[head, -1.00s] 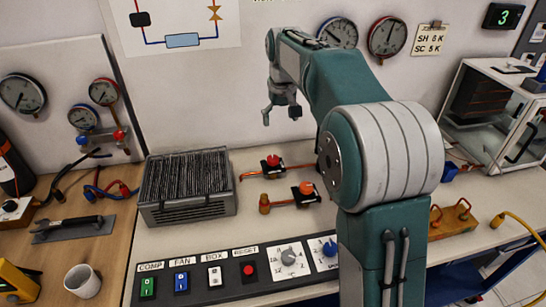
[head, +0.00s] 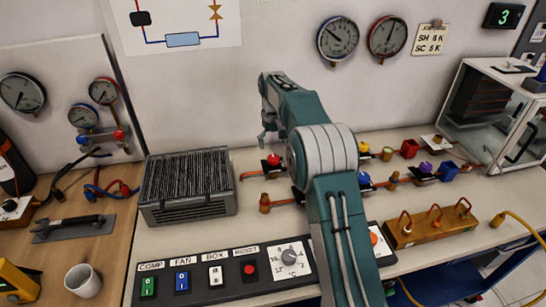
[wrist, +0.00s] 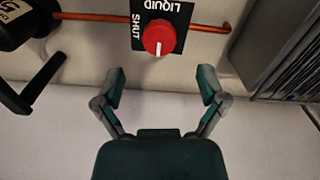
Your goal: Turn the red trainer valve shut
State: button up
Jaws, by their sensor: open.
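The red valve knob (wrist: 159,37) sits on a black plate (wrist: 182,12) lettered LIQUID and SHUT in the wrist view. A white mark on the knob points toward the bottom of that picture. In the head view the red knob (head: 273,159) stands on a copper pipe, left of my arm. My gripper (wrist: 161,73) is open and empty, its fingers spread below the knob in the wrist view and apart from it. In the head view my gripper (head: 267,137) hangs just above and behind the knob, partly hidden by my arm.
A grey finned unit (head: 188,185) stands left of the valve. The control panel (head: 215,291) with switches and a dial lies in front. Several coloured valves, including a purple one (head: 426,167), and a brass block (head: 432,229) stand to the right. A black-handled part (wrist: 28,85) shows in the wrist view.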

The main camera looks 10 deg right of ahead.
aim_at(273, 157)
notch_tip(273, 157, down, 6)
jog(key=shift+r, duration=0.1)
jog(key=c, duration=1.2)
